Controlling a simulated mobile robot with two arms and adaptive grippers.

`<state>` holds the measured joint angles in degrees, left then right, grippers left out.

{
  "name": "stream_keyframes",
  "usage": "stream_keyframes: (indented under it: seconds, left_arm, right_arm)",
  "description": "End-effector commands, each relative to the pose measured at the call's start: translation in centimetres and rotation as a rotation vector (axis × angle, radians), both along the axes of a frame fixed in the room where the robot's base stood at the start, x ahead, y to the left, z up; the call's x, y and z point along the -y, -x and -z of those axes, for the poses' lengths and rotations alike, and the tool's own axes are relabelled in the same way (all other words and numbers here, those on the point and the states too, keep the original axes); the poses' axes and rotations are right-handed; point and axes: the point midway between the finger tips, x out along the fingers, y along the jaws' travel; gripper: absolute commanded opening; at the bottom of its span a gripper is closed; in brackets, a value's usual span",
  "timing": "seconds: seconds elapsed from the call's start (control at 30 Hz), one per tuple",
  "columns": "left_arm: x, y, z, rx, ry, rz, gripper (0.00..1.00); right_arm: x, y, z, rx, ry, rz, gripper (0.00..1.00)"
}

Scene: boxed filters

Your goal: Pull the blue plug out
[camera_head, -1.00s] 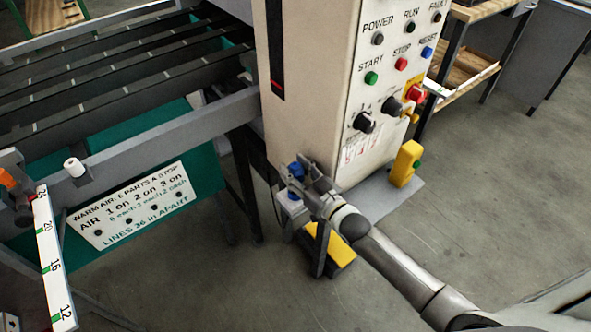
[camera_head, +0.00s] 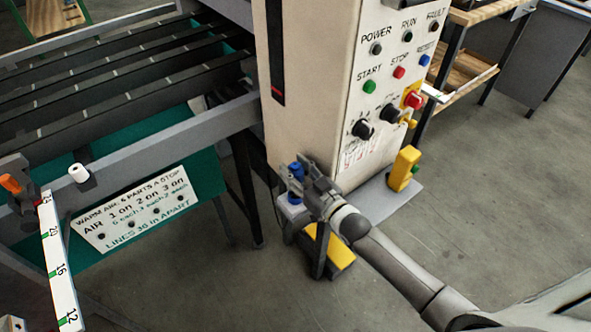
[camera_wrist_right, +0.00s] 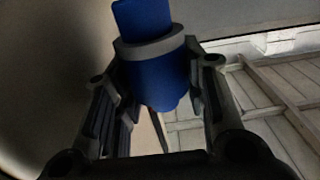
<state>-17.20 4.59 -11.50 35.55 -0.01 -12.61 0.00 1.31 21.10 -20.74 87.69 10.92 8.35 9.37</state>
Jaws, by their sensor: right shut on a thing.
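The blue plug (camera_head: 296,171) stands upright at the lower left edge of the cream control cabinet, above a small grey box (camera_head: 292,211). In the right wrist view the plug (camera_wrist_right: 155,75) is a blue cylinder with a grey band, between the two dark fingers. My right gripper (camera_head: 305,182) reaches in from the right and is shut on the plug; it also shows in the right wrist view (camera_wrist_right: 160,95). The fingers partly hide the plug, and I cannot tell whether its lower end sits in a socket. My left gripper is not in view.
The cream control cabinet (camera_head: 310,130) with buttons and knobs stands right behind my gripper. A conveyor frame (camera_head: 160,136) fills the left. The floor at right is clear.

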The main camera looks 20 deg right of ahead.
Motion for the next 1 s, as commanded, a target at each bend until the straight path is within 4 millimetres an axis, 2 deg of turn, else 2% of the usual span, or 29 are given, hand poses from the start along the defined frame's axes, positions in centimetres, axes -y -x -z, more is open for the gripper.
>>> stream_keyframes:
  seconds: [0.1, 1.0]
  left_arm:
    - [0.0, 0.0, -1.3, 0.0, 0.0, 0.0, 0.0]
    - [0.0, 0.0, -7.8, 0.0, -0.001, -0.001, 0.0]
  right_arm:
    - [0.0, 0.0, -1.4, 0.002, -0.001, 0.0, 0.13]
    - [0.0, 0.0, -8.5, 0.001, 0.0, 0.0, 0.13]
